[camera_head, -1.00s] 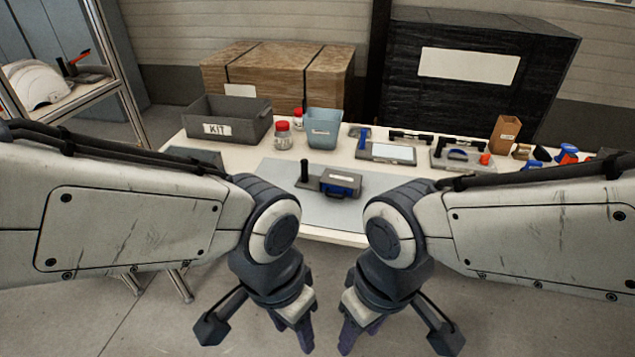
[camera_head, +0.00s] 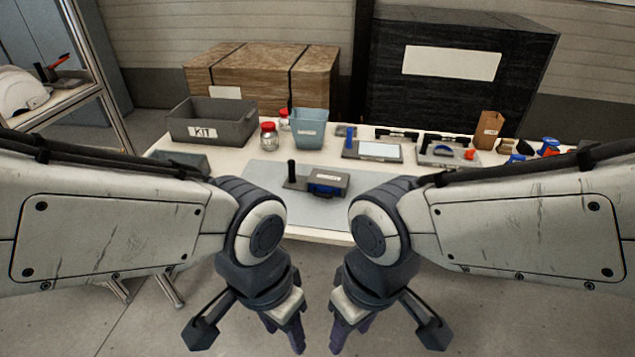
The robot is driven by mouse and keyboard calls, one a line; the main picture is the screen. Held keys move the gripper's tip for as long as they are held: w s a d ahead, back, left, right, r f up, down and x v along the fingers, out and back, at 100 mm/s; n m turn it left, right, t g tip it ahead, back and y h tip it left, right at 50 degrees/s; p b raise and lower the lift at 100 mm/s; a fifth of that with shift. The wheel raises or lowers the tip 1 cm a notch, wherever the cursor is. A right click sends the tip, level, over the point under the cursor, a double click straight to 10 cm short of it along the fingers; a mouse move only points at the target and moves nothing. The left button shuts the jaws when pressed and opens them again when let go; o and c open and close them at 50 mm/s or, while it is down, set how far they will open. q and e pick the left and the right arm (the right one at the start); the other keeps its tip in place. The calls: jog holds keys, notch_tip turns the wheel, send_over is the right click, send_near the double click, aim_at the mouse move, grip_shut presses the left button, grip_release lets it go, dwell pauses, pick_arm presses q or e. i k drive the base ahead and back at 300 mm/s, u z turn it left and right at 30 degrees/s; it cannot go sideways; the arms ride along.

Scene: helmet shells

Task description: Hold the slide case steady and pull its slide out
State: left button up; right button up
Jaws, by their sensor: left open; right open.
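The slide case (camera_head: 330,178) is a small grey box with a pale label on top and a blue handle (camera_head: 325,191) on its near side. A black upright post (camera_head: 291,172) stands at its left end. It sits on the grey mat (camera_head: 262,172) near the table's front edge. My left gripper (camera_head: 284,335) hangs in front of the table, lower left of the case, open and empty. My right gripper (camera_head: 352,335) hangs just to its right, also open and empty. Both are apart from the case.
A grey KIT bin (camera_head: 213,119), red-lidded jars (camera_head: 268,134) and a blue bin (camera_head: 310,128) stand behind the mat. Boards with fixtures (camera_head: 445,152), a brown box (camera_head: 488,129) and blue-orange tools (camera_head: 548,146) lie at the right. The mat around the case is clear.

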aim_at(331, 190)
jog(key=u, duration=1.55)
jog(key=i, duration=2.5)
jog(key=z, duration=3.35)
